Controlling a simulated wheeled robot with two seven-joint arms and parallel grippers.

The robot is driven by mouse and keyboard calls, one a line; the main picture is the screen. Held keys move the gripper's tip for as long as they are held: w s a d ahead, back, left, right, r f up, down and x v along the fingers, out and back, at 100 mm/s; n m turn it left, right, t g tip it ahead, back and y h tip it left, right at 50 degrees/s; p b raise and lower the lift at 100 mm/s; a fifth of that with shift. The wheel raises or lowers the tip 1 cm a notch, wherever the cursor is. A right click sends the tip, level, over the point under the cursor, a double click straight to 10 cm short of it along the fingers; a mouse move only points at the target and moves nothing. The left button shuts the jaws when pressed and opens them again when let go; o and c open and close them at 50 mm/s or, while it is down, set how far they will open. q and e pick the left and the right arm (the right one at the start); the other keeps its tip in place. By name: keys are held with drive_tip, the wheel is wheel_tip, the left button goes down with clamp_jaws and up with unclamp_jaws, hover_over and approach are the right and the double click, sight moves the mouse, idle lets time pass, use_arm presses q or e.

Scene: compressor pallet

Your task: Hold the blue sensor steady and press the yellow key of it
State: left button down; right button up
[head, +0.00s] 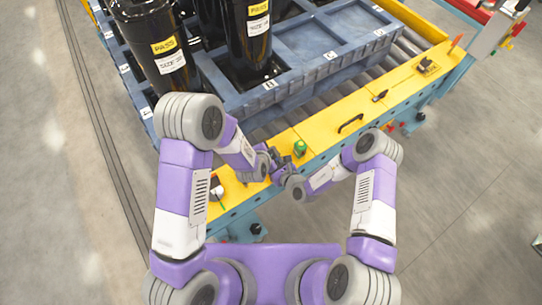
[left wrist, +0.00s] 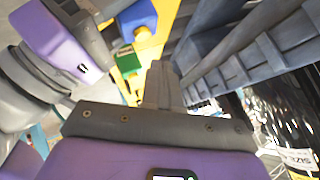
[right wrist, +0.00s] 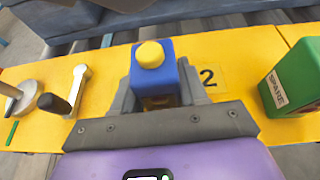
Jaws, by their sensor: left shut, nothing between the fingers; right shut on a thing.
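The blue sensor (right wrist: 166,78) with its round yellow key (right wrist: 151,54) on top stands between the fingers of my right gripper (right wrist: 157,98), which is shut on it, in the right wrist view. It is over the yellow ledge beside a "2" label; I cannot tell whether it touches the ledge. A blue block, apparently the sensor, shows in the left wrist view (left wrist: 138,19). My left gripper (left wrist: 162,78) is shut and empty, its fingertips apart from the blue block. In the head view both grippers meet close together at the ledge, and the sensor is hidden.
A green box marked SPARE (right wrist: 294,78) stands on the yellow ledge (right wrist: 230,52), right of the sensor in the right wrist view. A metal lever (right wrist: 78,88) and a black-knobbed part (right wrist: 52,103) are left of it. A blue pallet (head: 322,58) with black cylinders (head: 248,40) lies behind.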

use_arm(q)
wheel_tip(320, 180, up, 4)
drive_tip(key=shift+f, duration=0.15)
idle(0.7)
use_arm(e)
drive_tip(key=o, duration=1.2)
